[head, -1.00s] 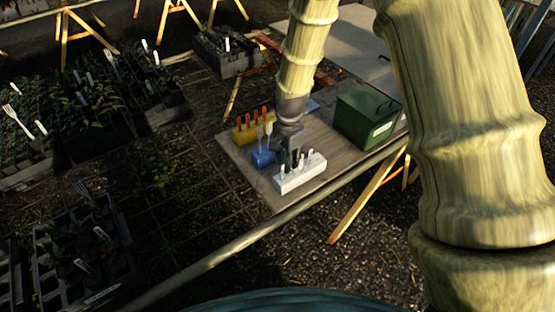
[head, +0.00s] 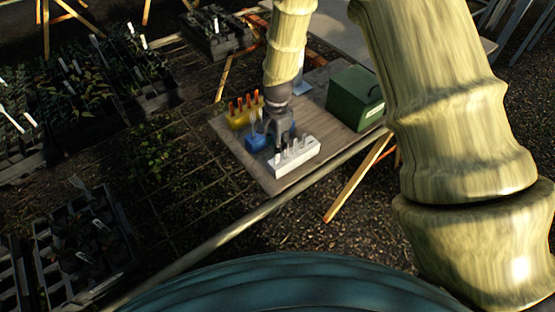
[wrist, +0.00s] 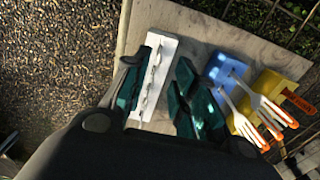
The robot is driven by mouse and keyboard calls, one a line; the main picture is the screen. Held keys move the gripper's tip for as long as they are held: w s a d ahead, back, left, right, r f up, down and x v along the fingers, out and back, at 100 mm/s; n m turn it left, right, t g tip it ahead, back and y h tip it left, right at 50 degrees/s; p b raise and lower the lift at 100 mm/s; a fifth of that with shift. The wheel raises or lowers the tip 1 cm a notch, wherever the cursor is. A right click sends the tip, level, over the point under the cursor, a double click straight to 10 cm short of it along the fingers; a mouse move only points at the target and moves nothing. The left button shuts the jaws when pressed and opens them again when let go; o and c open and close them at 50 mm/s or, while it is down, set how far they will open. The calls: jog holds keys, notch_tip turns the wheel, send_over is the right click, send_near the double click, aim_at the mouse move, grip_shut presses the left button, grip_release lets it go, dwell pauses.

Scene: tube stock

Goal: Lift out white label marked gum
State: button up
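A white block (head: 296,158) stands on the wooden table with several pale labels (head: 297,143) upright in a row. In the wrist view the white block (wrist: 165,48) runs lengthwise, its labels seen almost edge-on. No writing is readable, so I cannot tell which label says gum. My gripper (head: 283,146) is low over the left part of the block. In the wrist view my gripper (wrist: 162,66) is open, with one teal-padded finger on each side of the block's row. I see nothing held between the fingers.
Beside the white block are a blue block (wrist: 229,69) with pale forks and a yellow block (wrist: 277,88) with orange-handled tools. A green box (head: 355,97) stands right of them on the table (head: 270,182). Plant trays (head: 75,235) lie to the left.

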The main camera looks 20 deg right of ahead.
aim_at(277, 161)
jog(key=shift+w+d+f+p, duration=0.1)
jog(key=shift+d+f+p, duration=0.05)
jog(key=shift+f+p, duration=0.45)
jog(key=shift+d+f+p, duration=0.15)
jog(key=shift+f+p, duration=0.25)
jog(key=shift+f, duration=0.35)
jog(key=shift+f+p, duration=0.3)
jog(key=shift+f, duration=0.9)
grip_shut()
